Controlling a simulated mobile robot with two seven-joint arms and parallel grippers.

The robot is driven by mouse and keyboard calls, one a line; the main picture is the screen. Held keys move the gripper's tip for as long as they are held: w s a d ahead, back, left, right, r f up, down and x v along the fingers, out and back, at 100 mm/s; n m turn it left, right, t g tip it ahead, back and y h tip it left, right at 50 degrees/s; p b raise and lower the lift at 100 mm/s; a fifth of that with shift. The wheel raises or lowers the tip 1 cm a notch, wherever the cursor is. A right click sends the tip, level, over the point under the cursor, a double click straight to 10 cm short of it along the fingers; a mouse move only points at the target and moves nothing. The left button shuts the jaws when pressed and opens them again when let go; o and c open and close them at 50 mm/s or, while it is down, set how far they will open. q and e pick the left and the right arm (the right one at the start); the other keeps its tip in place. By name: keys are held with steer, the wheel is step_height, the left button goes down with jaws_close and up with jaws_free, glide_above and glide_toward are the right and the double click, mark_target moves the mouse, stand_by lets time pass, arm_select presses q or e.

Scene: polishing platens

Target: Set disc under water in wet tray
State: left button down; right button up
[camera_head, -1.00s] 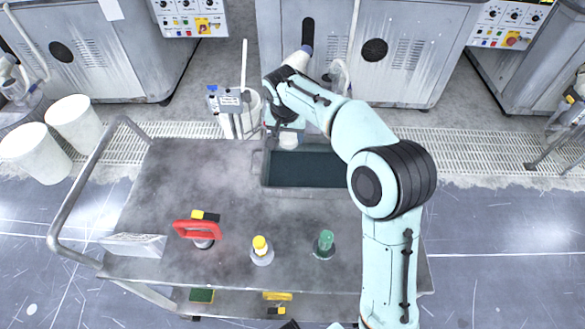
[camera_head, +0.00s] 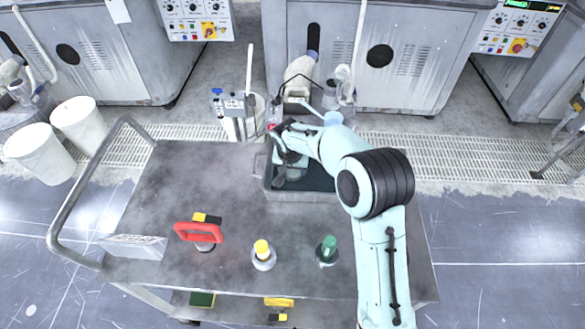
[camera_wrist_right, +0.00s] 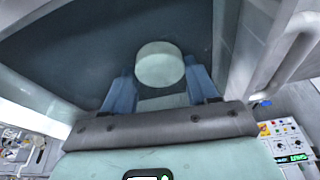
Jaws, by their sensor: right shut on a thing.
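The wet tray (camera_head: 318,196) is a grey rectangular tub with a dark inside, at the back edge of the cart top. My right gripper (camera_head: 283,176) reaches down into its left end. In the right wrist view my right gripper (camera_wrist_right: 160,78) is shut on a pale round disc (camera_wrist_right: 160,63), with a bluish finger on each side. The disc lies over the dark tray interior; whether it is under the water I cannot tell. In the head view my gripper and arm largely hide the disc and part of the tray. My left gripper is not in view.
On the cart top (camera_head: 190,170) stand a red-handled tool (camera_head: 198,232), a yellow-capped bottle (camera_head: 263,254), a green-capped bottle (camera_head: 327,250) and a white slanted block (camera_head: 135,246). A grey post box (camera_head: 235,105) stands behind the cart. The cart's left middle is clear.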

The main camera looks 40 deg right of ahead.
steer(key=o, duration=0.7)
steer(key=shift+f, duration=0.2)
steer(key=shift+c, duration=0.2)
steer(key=o, duration=0.4)
steer(key=shift+o, duration=0.2)
steer(key=v, duration=1.2)
steer(key=shift+r, duration=0.3)
steer(key=shift+f, duration=0.1)
